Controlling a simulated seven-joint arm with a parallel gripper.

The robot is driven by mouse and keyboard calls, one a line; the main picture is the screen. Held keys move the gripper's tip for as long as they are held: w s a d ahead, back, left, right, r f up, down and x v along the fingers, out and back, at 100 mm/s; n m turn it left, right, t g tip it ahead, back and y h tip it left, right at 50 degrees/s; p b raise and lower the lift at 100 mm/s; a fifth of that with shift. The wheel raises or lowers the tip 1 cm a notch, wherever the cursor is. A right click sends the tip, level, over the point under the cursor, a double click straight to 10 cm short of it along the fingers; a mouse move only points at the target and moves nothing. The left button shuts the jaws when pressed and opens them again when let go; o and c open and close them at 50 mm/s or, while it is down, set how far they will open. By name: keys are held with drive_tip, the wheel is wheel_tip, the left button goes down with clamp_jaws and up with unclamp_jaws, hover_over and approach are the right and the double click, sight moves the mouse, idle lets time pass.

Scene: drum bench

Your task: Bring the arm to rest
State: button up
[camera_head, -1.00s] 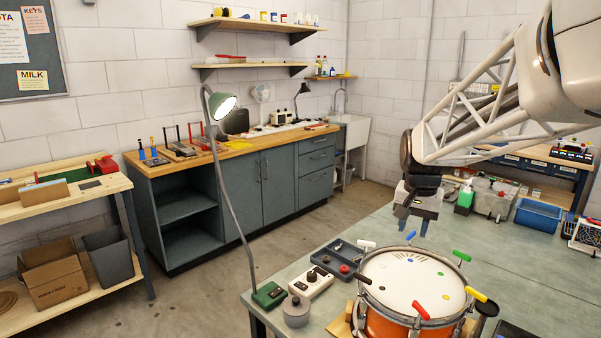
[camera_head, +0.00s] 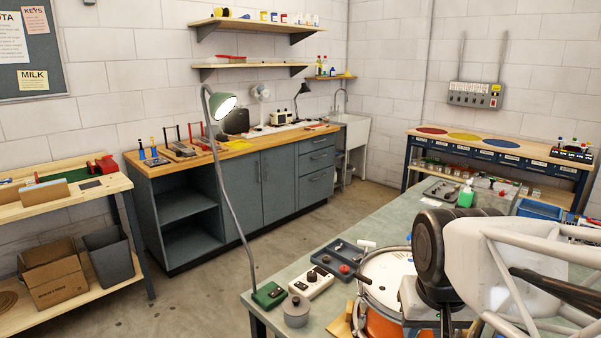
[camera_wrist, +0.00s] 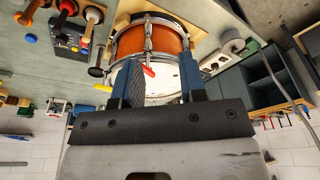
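My gripper (camera_wrist: 163,78) shows in the wrist view with its two blue fingers apart and nothing held between them. The orange drum (camera_wrist: 152,40) lies beyond the fingers there, with a red-handled key (camera_wrist: 149,70) near its rim. In the head view my arm crosses the lower right. It covers the right part of the drum, whose white head (camera_head: 383,272) shows at the left. A white-handled key (camera_head: 366,244) stands at the drum's back rim. My fingertips are hidden or cut off at the bottom of the head view, so their height over the drum is unclear.
The drum stands on a grey-green bench (camera_head: 395,222). A blue bin (camera_head: 538,210) stands farther back.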

drive_tip(key=shift+n, duration=0.4)
drive_tip(key=s, duration=0.1)
drive_tip(key=s+f, duration=0.1)
drive_tip(key=s, duration=0.1)
drive_tip(key=shift+s+a+f, duration=0.25)
drive_tip(key=shift+s+f, duration=0.1)
drive_tip(key=shift+s, duration=0.05)
idle(2.1)
